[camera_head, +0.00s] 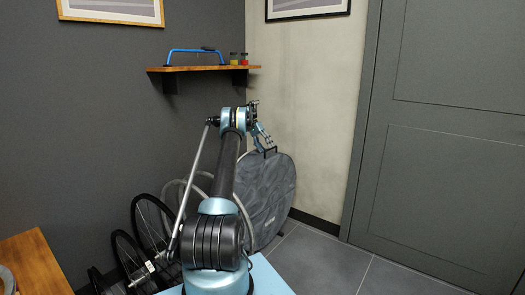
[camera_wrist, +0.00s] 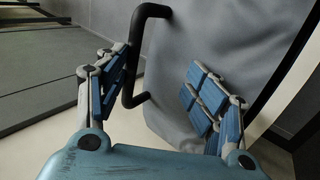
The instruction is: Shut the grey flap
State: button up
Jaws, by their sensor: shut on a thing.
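The grey flap (camera_head: 270,195) is a large round panel, standing upright near the corner, swung out from pale hoops (camera_head: 243,215) at its left. It also fills much of the wrist view (camera_wrist: 215,35). A black handle (camera_wrist: 137,60) sticks out from it. In the head view this handle (camera_head: 271,151) shows at the flap's top. My gripper (camera_head: 266,142) is at the handle. In the wrist view, the fingers of my gripper (camera_wrist: 165,72) stand either side of it, the left one against it. The contact of the right finger is not clear. My arm hides part of the hoops.
Dark wheels (camera_head: 130,250) stand at the lower left by the wall. A wooden shelf (camera_head: 200,69) with a blue tool and small jars is above. A wooden table (camera_head: 35,262) is at the lower left. The floor right of the flap, before the grey door (camera_head: 445,140), is clear.

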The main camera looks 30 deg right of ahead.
jog(key=shift+c, duration=0.4)
jog(key=shift+r, duration=0.3)
jog(key=shift+c, duration=1)
notch_tip(320, 180, up, 10)
jog(key=shift+f, duration=0.25)
